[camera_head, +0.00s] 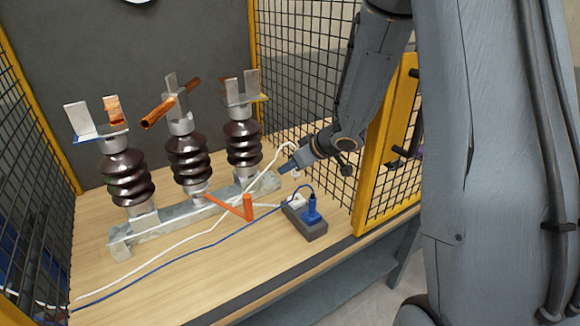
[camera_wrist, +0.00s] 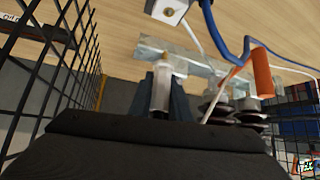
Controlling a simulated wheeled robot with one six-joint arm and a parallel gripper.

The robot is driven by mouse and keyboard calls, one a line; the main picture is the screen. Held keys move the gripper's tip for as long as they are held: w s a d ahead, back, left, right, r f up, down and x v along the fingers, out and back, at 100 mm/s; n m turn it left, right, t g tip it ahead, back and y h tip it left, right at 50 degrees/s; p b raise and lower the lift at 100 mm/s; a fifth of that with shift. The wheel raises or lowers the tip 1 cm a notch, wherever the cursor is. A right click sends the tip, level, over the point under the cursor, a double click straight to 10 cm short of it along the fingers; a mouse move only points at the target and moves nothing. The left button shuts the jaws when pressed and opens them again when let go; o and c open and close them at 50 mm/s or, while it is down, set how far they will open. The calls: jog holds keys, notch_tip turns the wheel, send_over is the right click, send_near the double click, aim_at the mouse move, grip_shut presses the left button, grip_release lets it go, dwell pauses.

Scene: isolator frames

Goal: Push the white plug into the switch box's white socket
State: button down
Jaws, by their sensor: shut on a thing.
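My gripper (camera_head: 289,167) is shut on the white plug (camera_wrist: 161,88), above and a little behind the switch box. In the wrist view the plug stands between the two dark fingers (camera_wrist: 162,100), its metal tip pointing away from my wrist. In the head view only a small white bit of the plug (camera_head: 296,174) shows under the fingers. The grey switch box (camera_head: 306,228) sits on the wooden table near its front edge. Its white socket (camera_head: 296,201) is at the box's left end and empty; it also shows at the wrist view's top edge (camera_wrist: 168,9). Plug and socket are apart.
A blue plug (camera_head: 312,210) sits in the box beside the white socket. Its blue cable and a white cable cross the table (camera_head: 180,290). An orange handle (camera_head: 248,207) and three brown insulators (camera_head: 186,158) on a metal rail stand left. Yellow-framed mesh (camera_head: 385,150) stands close right.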

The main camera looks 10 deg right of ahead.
jog(key=shift+s+p, duration=0.1)
jog(key=shift+p, duration=0.25)
jog(key=shift+d+f+b, duration=0.1)
jog(key=shift+f+b, duration=1.8)
jog(key=shift+f, duration=1)
jog(key=shift+p, duration=1.15)
jog(key=shift+f+b, duration=0.65)
jog(key=shift+f, duration=0.8)
jog(key=c, duration=1.6)
grip_release()
jog(key=shift+o, duration=0.2)
notch_tip(320, 180, up, 10)
jog(key=p, duration=0.1)
jog(key=shift+p, duration=0.3)
